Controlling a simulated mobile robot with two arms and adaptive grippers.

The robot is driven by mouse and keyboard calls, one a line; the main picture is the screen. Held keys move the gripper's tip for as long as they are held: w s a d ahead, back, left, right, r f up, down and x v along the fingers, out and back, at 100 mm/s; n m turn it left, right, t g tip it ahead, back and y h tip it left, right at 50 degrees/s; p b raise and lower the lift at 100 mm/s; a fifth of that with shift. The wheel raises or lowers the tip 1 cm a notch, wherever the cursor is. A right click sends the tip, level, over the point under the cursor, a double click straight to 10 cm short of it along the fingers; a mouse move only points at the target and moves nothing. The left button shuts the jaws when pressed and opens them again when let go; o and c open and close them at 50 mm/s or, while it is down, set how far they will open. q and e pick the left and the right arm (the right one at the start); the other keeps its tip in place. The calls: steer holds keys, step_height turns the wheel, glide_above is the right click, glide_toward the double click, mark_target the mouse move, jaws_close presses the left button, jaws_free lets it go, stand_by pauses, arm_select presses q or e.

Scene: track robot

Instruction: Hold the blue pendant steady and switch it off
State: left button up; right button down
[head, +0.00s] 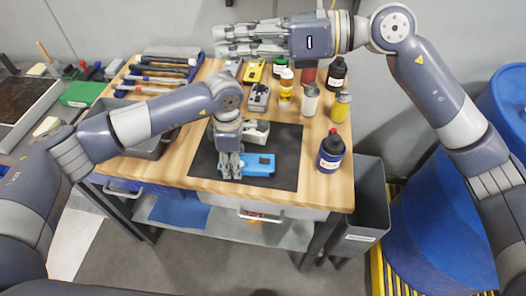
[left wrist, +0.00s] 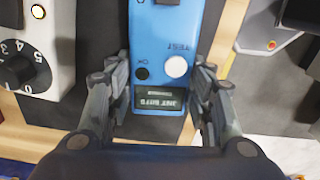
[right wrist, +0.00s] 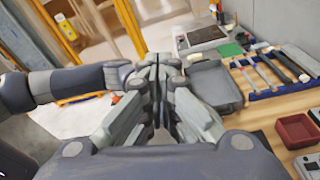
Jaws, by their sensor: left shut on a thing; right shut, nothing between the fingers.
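The blue pendant (head: 259,165) lies on the dark mat (head: 285,135) on the wooden workbench. My left gripper (head: 231,172) is shut on its left end from above. In the left wrist view, the fingers (left wrist: 160,100) stand on both sides of the blue pendant (left wrist: 165,45). That view shows a round white button (left wrist: 176,67) marked TEST, a small dark control (left wrist: 143,72), and a dark display (left wrist: 160,101) with pale upside-down text. My right gripper (head: 222,42) is shut and empty, high over the back of the bench. Its fingertips (right wrist: 160,62) meet in the right wrist view.
A grey device with a dial (left wrist: 20,68) lies close beside the pendant. Several bottles stand behind and to the right, including a dark blue one (head: 330,152). Tools lie in a rack (head: 158,70) at the back left. The mat's front right is clear.

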step_height(320, 180, up, 9)
steer(key=m+t+y, duration=0.2)
steer(key=m+y, duration=0.2)
steer(key=m, duration=0.2)
steer(key=w+d+r+m+t+h, duration=0.1)
steer(key=w+d+r+m+t, duration=0.15)
steer(key=m+t, duration=0.6)
steer(key=w+d+r+m+t+h, duration=0.15)
steer(key=w+r+m+t, duration=0.3)
steer(key=m, duration=0.75)
steer(key=w+d+f+m+t+h, duration=0.1)
steer(key=w+d+f+m+h, duration=0.1)
steer(key=f+m+h, duration=0.4)
steer(key=w+d+f+m+t+h, duration=0.15)
steer(key=f+m+h, duration=0.3)
steer(key=m, duration=0.45)
steer(key=s+f+m+g+h, duration=0.2)
steer(key=s+f, duration=0.3)
steer(key=f, duration=0.3)
steer(key=s+f+m+g+h, duration=0.2)
steer(key=s+f+m+g, duration=0.2)
steer(key=f, duration=0.4)
steer(key=s+f+m+g+h, duration=0.2)
steer(key=s+f+m+g, duration=0.1)
steer(key=s+f, duration=0.4)
step_height(320, 180, down, 2)
steer(key=shift+a+f+m, duration=0.1)
steer(key=shift+a+m, duration=0.25)
steer(key=shift+a, duration=0.1)
